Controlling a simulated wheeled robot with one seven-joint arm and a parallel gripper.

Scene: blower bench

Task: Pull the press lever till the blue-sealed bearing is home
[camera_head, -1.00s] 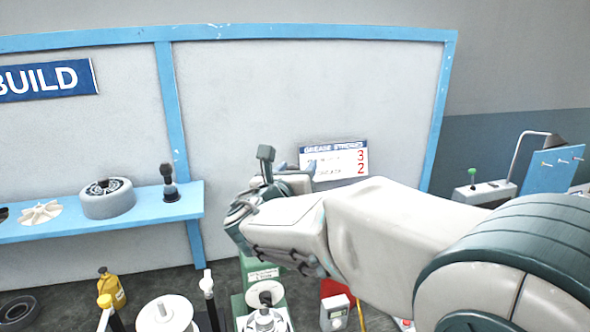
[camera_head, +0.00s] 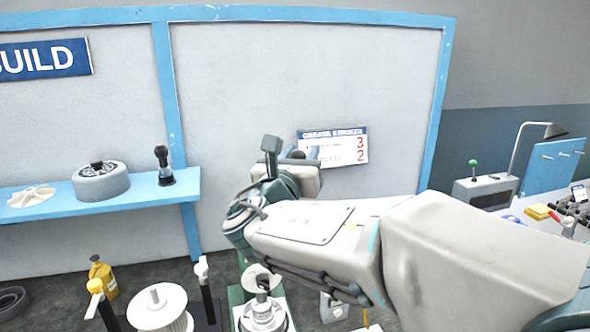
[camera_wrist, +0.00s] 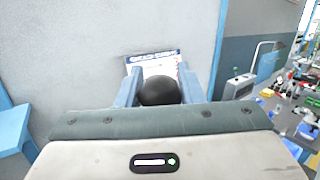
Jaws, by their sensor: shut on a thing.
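My gripper (camera_wrist: 158,80) is shut on the black ball knob (camera_wrist: 158,93) of the press lever; its two blue-grey fingers stand on either side of the ball. In the head view my gripper (camera_head: 306,157) is mostly behind my own wrist, in front of the wall board. The green press (camera_head: 236,292) stands below my wrist, largely covered by my arm. A pale housing (camera_head: 262,317) with a round disc above it sits at the press. I cannot make out the blue-sealed bearing or the lever's shaft.
A blue shelf (camera_head: 100,202) at left holds a grey wheel (camera_head: 101,184) and a black-handled tool (camera_head: 163,168). A yellow bottle (camera_head: 103,278) and a white spool (camera_head: 160,308) stand at lower left. A cluttered bench (camera_head: 522,213) is at right. A grease sign (camera_head: 340,147) hangs behind my gripper.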

